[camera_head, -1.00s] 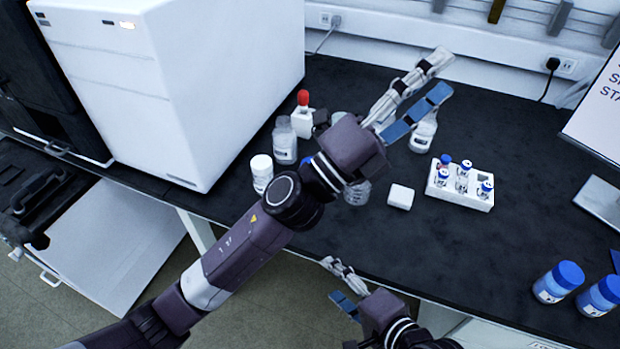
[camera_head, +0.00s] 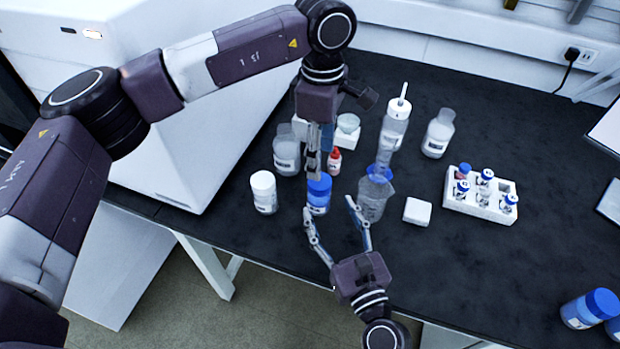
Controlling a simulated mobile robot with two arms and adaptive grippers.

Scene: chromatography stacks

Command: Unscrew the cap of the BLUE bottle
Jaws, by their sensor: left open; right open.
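The blue-capped bottle (camera_head: 319,197) stands upright near the front of the dark bench, partly hidden by my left gripper. My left gripper (camera_head: 314,176) is open and points down at its blue cap (camera_head: 318,184) from behind. Its fingers are seen nearly edge-on, so I cannot tell whether they touch the cap. My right gripper (camera_head: 330,212) is open and comes from the front edge. Its fingers are spread, with the left fingertip close to the bottle's lower part and the right one near a beaker. I cannot tell whether it touches the bottle.
A white-capped bottle (camera_head: 264,194) stands left and a beaker (camera_head: 373,202) right. A clear bottle (camera_head: 286,155), small red bottle (camera_head: 334,162) and dispenser bottle (camera_head: 393,128) stand behind. A white block (camera_head: 417,211) and vial rack (camera_head: 476,207) are right. More blue-capped bottles (camera_head: 590,308) stand far right.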

